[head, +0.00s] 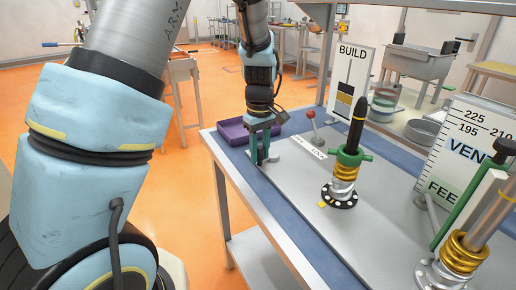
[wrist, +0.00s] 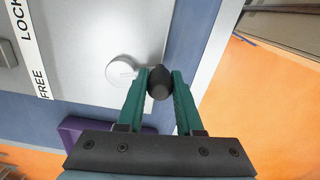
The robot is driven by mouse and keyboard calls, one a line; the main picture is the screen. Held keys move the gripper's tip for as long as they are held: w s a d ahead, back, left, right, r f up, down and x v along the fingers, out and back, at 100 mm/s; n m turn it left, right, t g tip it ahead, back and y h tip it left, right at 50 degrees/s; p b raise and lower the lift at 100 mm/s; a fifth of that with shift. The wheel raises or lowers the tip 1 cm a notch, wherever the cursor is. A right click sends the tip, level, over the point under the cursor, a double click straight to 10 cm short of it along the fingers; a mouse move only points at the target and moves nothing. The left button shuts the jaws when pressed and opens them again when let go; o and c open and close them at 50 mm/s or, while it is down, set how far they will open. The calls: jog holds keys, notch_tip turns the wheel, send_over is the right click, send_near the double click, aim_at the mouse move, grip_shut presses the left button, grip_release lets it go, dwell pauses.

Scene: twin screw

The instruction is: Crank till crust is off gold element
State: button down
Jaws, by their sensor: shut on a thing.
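My gripper (head: 262,158) points down at the table's left edge. In the wrist view its green fingers (wrist: 159,88) are shut on a dark rounded knob (wrist: 159,80), beside a pale round disc (wrist: 122,72). I cannot tell how the knob joins the disc. In the head view a near post stands upright, with a black rod (head: 357,122), a green collar with side handles (head: 352,156), gold rings (head: 345,172) and a black flange (head: 340,195). A second post at lower right has gold rings (head: 464,251) and a green crank arm (head: 470,208). I cannot make out crust on the gold.
A red-knobbed lever (head: 311,115) stands by a LOCK/FREE label strip (head: 306,148). A purple tray (head: 233,131) lies behind my gripper. The grey plate (head: 300,185) is clear in front.

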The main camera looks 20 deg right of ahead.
jog(key=shift+s, duration=0.15)
dwell(0.4)
jog(key=c, duration=0.6)
grip_release()
jog(key=shift+r, duration=0.1)
notch_tip(320, 180, up, 11)
jog(key=shift+f+b, duration=0.2)
jog(key=shift+b, duration=0.8)
